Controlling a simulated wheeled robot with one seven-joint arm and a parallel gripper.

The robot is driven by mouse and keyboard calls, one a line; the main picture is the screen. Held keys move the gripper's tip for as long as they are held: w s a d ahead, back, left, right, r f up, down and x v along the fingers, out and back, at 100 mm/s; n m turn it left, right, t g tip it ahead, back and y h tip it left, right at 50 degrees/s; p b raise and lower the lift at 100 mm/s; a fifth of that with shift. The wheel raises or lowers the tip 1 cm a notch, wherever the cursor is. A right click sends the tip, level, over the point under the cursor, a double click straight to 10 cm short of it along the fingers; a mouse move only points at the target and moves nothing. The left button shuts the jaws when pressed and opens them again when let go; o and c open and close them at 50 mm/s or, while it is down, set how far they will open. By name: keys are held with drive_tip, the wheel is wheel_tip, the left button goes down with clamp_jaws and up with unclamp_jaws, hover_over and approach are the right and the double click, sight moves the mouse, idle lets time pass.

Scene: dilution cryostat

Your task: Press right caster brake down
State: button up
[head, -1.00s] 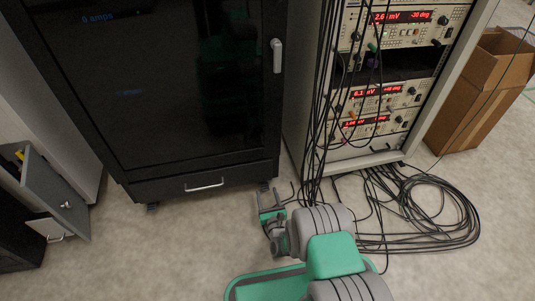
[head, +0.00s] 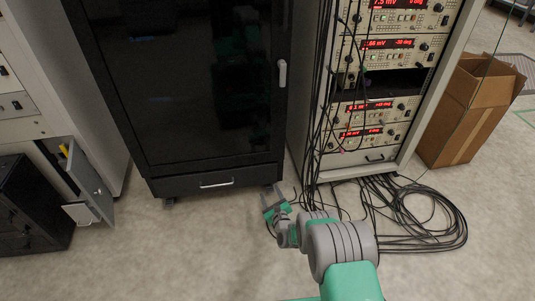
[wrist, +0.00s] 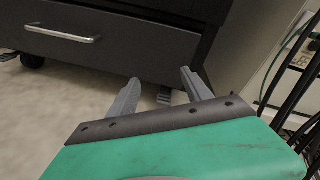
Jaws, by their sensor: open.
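The black cabinet (head: 215,182) stands on casters and has a drawer at its base. In the wrist view, the right caster brake (wrist: 165,97) is a small grey tab low under the cabinet's right end, seen between my fingers. In the head view, that corner is largely behind my gripper. My gripper (head: 272,195) is open and empty, low in front of the cabinet's right bottom corner. In the wrist view, my gripper (wrist: 160,77) points at the cabinet base, its fingers on either side of the brake. I cannot tell whether they touch anything.
The left caster (wrist: 32,60) shows under the drawer. Right of the cabinet stands an instrument rack (head: 375,130), with black cables (head: 425,215) hanging and coiled on the floor. A cardboard box (head: 470,115) is further right. Open floor (head: 150,255) lies front left.

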drive_tip(key=w+r+n+g+p, duration=0.1)
drive_tip(key=w+r+n+p, duration=0.2)
drive_tip(key=r, duration=0.7)
drive_tip(key=w+a+r+n+g+p, duration=0.1)
drive_tip(key=w+r+n+g+p, duration=0.1)
drive_tip(key=r, duration=0.7)
drive_tip(key=w+n+p, duration=0.1)
drive_tip(key=n+p, duration=0.1)
drive_tip(key=shift+r+n, duration=0.35)
drive_tip(key=shift+n, duration=0.05)
drive_tip(key=shift+r, duration=0.1)
